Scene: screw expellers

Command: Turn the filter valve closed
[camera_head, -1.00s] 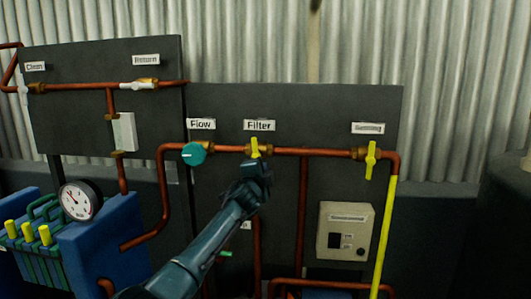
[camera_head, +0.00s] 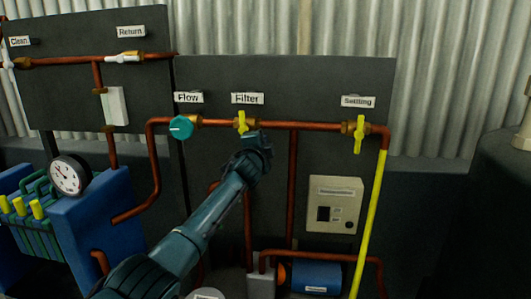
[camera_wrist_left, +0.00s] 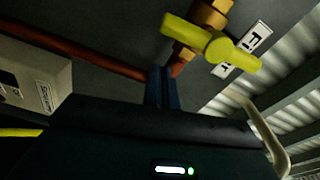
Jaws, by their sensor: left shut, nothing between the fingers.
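The filter valve (camera_head: 242,121) has a yellow handle on the copper pipe, under the "Filter" label (camera_head: 247,98). Its handle stands upright, across the horizontal pipe. My left gripper (camera_head: 256,142) is just below and slightly right of the handle in the head view. In the left wrist view, the yellow handle (camera_wrist_left: 215,46) lies above and right of my shut fingers (camera_wrist_left: 160,87). The fingers hold nothing, and a gap shows between them and the handle. My right gripper is not in view.
The teal Flow valve (camera_head: 181,127) is to the left on the same pipe. The yellow Settling valve (camera_head: 360,134) is to the right. A beige control box (camera_head: 334,204) hangs below the pipe. A vertical pipe (camera_head: 292,190) runs right of my gripper.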

